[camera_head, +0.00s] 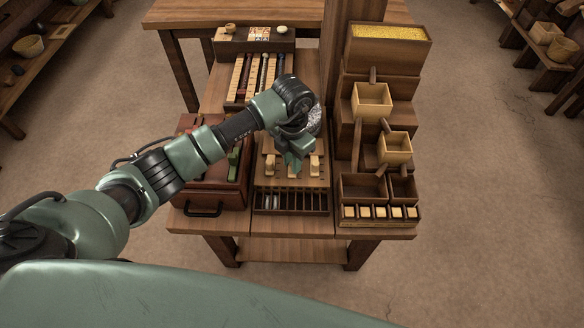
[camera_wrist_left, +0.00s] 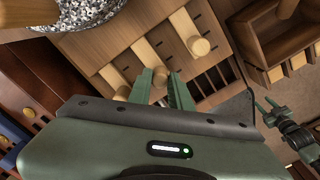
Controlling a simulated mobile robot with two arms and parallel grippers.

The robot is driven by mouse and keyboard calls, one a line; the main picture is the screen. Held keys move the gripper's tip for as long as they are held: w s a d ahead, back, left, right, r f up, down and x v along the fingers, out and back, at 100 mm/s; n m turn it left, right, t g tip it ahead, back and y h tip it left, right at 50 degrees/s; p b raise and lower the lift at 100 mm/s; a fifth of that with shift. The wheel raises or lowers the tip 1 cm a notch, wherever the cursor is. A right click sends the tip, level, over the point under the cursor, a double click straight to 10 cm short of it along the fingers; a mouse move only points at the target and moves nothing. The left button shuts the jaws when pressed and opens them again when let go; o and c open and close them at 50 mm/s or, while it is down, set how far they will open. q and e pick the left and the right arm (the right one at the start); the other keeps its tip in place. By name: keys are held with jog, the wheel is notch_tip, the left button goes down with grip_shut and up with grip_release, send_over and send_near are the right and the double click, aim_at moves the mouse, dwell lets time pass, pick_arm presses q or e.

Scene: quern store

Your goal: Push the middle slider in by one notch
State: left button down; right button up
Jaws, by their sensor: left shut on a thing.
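Three pale wooden sliders sit side by side in a brown sloped board (camera_head: 322,182) at the table's middle. My left gripper (camera_head: 293,160) comes down over the middle one and hides most of it in the head view. In the left wrist view its two green fingers are shut around the round-ended peg of the middle slider (camera_wrist_left: 160,77). The right slider (camera_head: 315,165) also shows in the left wrist view (camera_wrist_left: 198,46), standing free. The left slider (camera_head: 270,166) is free too. My right gripper (camera_wrist_left: 268,110) shows small at the right edge of the left wrist view, its fingers apart.
A speckled grey stone (camera_wrist_left: 88,14) with a wooden handle is close beside my left gripper. A slotted rack (camera_head: 290,201) lies in front of the sliders. A drawer box (camera_head: 208,192) stands left, and stepped wooden boxes (camera_head: 372,104) stand right.

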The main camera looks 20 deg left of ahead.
pick_arm(q)
jog(key=shift+w+a, duration=0.1)
jog(key=shift+w, duration=0.45)
jog(key=c, duration=1.3)
grip_release()
jog(key=shift+s, duration=0.15)
notch_tip(320, 180, up, 8)
jog(key=shift+f, duration=0.1)
